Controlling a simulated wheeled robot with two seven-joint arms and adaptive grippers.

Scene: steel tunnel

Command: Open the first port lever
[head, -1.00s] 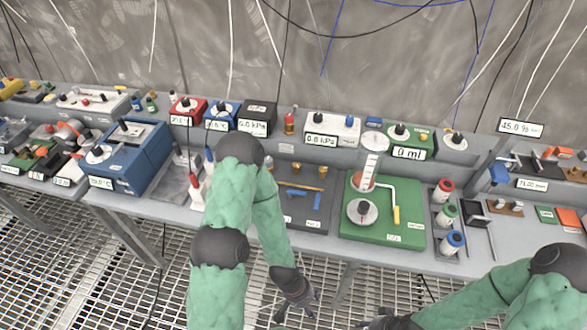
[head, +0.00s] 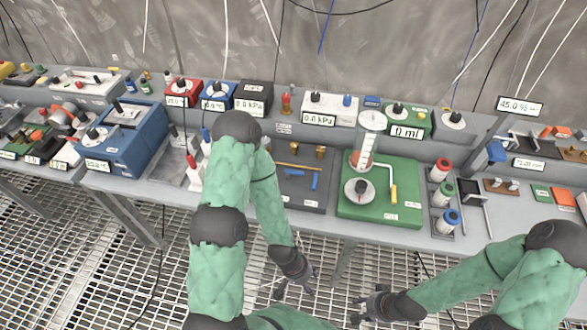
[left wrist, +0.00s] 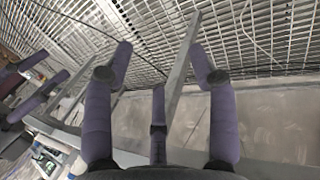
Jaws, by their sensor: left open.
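A dark board (head: 304,201) lies on the bench at the middle, with short blue levers (head: 314,180), a brass rod (head: 298,168) and brass fittings. I cannot tell which lever is the first port lever. My left gripper (head: 303,287) hangs in front of the bench edge, below and apart from the board. In the left wrist view its purple fingers (left wrist: 160,78) are spread and empty, over the floor grating. My left arm hides part of the bench left of the board. My right gripper (head: 366,304) is low in front of the bench; its fingers are too small to judge.
A green board (head: 400,213) with a glass cylinder, a dial and a yellow-handled white pipe stands right of the dark board. A blue box (head: 140,150) stands at left. Meters line the back shelf. The floor grating (head: 110,235) in front is clear.

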